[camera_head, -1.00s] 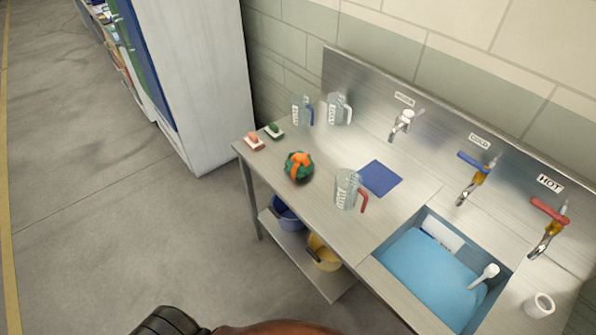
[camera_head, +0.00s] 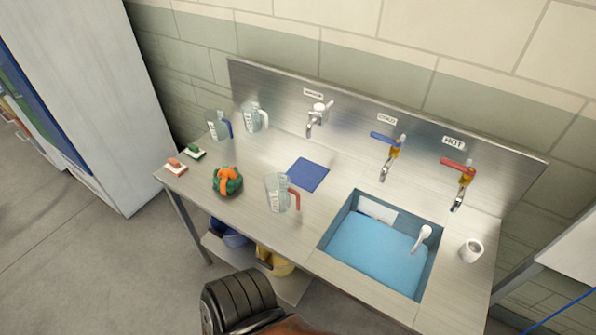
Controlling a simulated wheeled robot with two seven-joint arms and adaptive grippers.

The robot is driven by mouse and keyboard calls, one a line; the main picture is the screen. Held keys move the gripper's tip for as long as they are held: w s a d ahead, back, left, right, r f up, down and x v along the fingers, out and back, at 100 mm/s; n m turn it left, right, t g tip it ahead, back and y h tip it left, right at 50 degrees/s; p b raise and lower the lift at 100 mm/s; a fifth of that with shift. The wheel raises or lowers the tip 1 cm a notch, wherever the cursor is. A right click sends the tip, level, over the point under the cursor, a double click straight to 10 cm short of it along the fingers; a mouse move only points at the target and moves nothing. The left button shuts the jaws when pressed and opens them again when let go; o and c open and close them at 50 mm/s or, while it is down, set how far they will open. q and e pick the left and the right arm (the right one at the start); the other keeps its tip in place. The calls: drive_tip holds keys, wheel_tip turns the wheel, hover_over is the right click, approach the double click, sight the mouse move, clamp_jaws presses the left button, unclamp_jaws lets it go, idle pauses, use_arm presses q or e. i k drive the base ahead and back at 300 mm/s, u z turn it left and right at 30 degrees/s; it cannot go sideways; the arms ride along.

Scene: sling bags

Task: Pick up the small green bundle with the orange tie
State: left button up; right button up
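The small green bundle with the orange tie (camera_head: 227,182) sits on the left part of the steel counter (camera_head: 240,213), near its front edge. It stands between the two small brushes and a clear jug with a red handle. Neither of my grippers shows in the head view. A black ribbed part and a brown part at the bottom edge are below the counter, apart from the bundle; I cannot tell what they are.
The red-handled jug (camera_head: 279,193) is close on the bundle's right. Two jugs (camera_head: 218,125) (camera_head: 254,117) stand behind. A blue mat (camera_head: 307,175) lies right, then the water-filled sink (camera_head: 375,257) under taps. Buckets (camera_head: 275,261) sit on the lower shelf. A white cabinet (camera_head: 85,100) stands left.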

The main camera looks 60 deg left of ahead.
sight(226, 180)
drive_tip(key=z, duration=1.65)
drive_tip(key=k, duration=1.8)
drive_tip(key=u, duration=2.25)
